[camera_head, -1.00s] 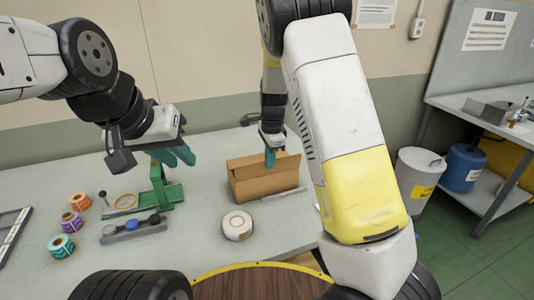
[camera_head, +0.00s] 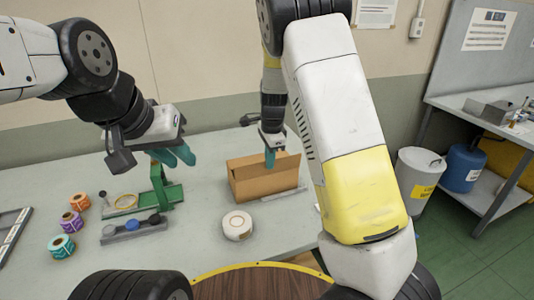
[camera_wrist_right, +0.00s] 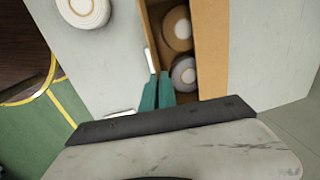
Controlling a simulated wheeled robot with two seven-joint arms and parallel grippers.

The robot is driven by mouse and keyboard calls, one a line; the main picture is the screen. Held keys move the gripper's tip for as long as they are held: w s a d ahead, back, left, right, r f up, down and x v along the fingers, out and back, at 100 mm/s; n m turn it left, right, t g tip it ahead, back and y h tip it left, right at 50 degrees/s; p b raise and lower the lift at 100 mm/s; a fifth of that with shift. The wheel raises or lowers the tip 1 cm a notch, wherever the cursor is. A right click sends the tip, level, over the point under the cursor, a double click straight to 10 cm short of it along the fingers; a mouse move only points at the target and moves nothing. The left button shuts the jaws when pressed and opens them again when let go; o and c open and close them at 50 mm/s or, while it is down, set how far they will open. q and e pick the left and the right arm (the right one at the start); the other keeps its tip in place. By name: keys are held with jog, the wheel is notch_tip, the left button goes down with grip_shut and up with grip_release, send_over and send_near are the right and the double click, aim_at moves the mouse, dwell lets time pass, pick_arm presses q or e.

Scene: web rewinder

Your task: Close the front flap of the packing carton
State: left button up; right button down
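The brown packing carton (camera_head: 266,186) stands on the table near its right end. Its top is at least partly open: in the right wrist view I see rolls (camera_wrist_right: 177,28) inside, beside a broad tan panel (camera_wrist_right: 212,50). I cannot clearly tell the front flap from the front wall. My right gripper (camera_head: 270,163) points down at the carton's top; its teal fingers (camera_wrist_right: 157,82) lie together at the near side of the opening, with nothing seen between them. Whether they touch the carton is unclear. My left gripper (camera_head: 180,157) hangs over the green stand, away from the carton; its finger gap is unclear.
A white roll (camera_head: 237,225) lies in front of the carton. A green stand (camera_head: 162,190), a grey holder (camera_head: 133,229) and several coloured rolls (camera_head: 71,222) are at the left. A bin (camera_head: 417,175) and a blue drum (camera_head: 463,168) stand to the right.

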dwell(0.6)
jog(key=shift+w+a+f+g+h, duration=0.15)
jog(key=shift+w+g+h, duration=0.35)
jog(key=shift+g, duration=0.6)
jog(key=shift+w+a+f+g+h, duration=0.1)
jog(key=shift+w+a+g+h, duration=0.1)
jog(key=shift+w+g, duration=0.7)
jog(key=shift+w+a+f+g+h, duration=0.1)
jog(key=shift+w+a+g+h, duration=0.2)
jog(key=shift+g, duration=1)
jog(key=shift+w+d, duration=0.1)
jog(key=c, duration=1.6)
grip_release()
jog(key=shift+c, duration=0.2)
jog(key=shift+r, duration=0.1)
jog(key=v, duration=0.7)
